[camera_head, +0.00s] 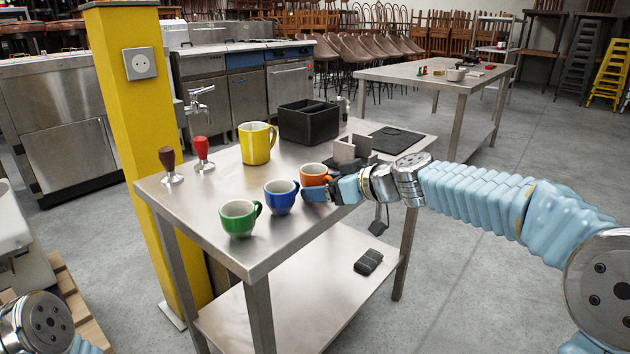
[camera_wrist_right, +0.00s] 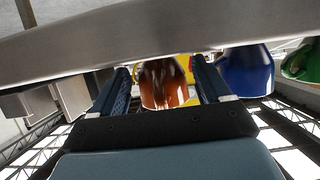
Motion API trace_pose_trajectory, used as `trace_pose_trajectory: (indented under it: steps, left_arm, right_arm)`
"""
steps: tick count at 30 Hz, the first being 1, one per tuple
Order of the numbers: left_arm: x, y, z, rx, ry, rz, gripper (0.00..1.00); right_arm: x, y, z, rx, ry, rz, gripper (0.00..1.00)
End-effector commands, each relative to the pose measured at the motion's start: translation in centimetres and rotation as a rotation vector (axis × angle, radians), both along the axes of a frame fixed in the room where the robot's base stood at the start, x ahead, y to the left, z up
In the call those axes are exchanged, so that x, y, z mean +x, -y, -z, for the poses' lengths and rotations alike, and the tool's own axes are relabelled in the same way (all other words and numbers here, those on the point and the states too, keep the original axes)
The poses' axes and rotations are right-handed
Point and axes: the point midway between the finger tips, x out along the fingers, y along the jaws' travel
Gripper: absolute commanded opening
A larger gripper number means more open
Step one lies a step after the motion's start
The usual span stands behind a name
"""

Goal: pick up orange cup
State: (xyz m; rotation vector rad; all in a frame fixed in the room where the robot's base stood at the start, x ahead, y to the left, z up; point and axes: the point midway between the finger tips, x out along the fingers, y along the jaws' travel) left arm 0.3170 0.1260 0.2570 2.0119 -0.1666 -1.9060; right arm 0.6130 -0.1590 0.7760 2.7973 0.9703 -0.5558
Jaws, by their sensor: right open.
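The orange cup (camera_head: 313,173) stands upright near the right edge of the steel table, with the blue cup (camera_head: 280,197) and the green cup (camera_head: 239,217) in a row to its left. My right gripper (camera_head: 322,191) is open at the orange cup, partly in front of it. In the right wrist view the orange cup (camera_wrist_right: 163,84) shows between the two fingers (camera_wrist_right: 166,82), with a finger on each side. I cannot tell whether either finger touches it. My left gripper is out of view; only part of my left arm shows at the lower left.
A yellow mug (camera_head: 256,143), a black bin (camera_head: 308,122) and two tampers, one brown (camera_head: 168,165) and one red (camera_head: 202,153), stand farther back on the steel table (camera_head: 215,190). A grey block-like object (camera_head: 352,150) is right behind the orange cup. A yellow pillar (camera_head: 140,110) rises at the left.

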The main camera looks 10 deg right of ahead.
Motion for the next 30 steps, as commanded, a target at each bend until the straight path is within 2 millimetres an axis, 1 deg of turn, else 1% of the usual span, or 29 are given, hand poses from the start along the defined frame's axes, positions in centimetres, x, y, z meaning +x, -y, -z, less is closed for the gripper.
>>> trace_pose_trajectory:
  steps: [2,3,11,12,13,14,19,22,25,30]
  left_arm:
    - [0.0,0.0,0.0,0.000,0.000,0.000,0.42]
    - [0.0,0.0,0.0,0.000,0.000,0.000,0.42]
    - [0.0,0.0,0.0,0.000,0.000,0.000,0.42]
    - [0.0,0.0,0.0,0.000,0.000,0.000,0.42]
    - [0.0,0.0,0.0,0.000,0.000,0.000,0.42]
    - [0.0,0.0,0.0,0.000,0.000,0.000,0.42]
    - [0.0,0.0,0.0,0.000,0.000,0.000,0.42]
    - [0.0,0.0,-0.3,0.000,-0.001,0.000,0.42]
    - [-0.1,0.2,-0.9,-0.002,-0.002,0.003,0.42]
    - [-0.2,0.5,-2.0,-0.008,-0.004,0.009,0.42]
  right_arm:
    - [0.0,0.0,0.0,0.000,0.000,0.000,0.77]
    - [0.0,0.0,0.0,0.000,0.000,0.000,0.74]
    - [0.0,0.0,0.0,0.000,0.000,0.000,0.34]
    - [0.0,0.0,0.0,0.000,0.000,0.000,0.28]
    - [0.0,0.0,0.0,0.000,0.000,0.000,0.23]
    - [0.0,0.0,0.0,-0.001,0.001,0.000,0.21]
    - [0.0,0.0,-0.1,-0.001,0.001,0.000,0.21]
    - [0.0,0.0,-0.7,-0.001,0.003,-0.001,0.21]
    - [-0.1,0.0,-2.4,-0.001,0.004,-0.002,0.21]
    - [0.0,0.0,-6.3,-0.001,0.005,-0.002,0.21]
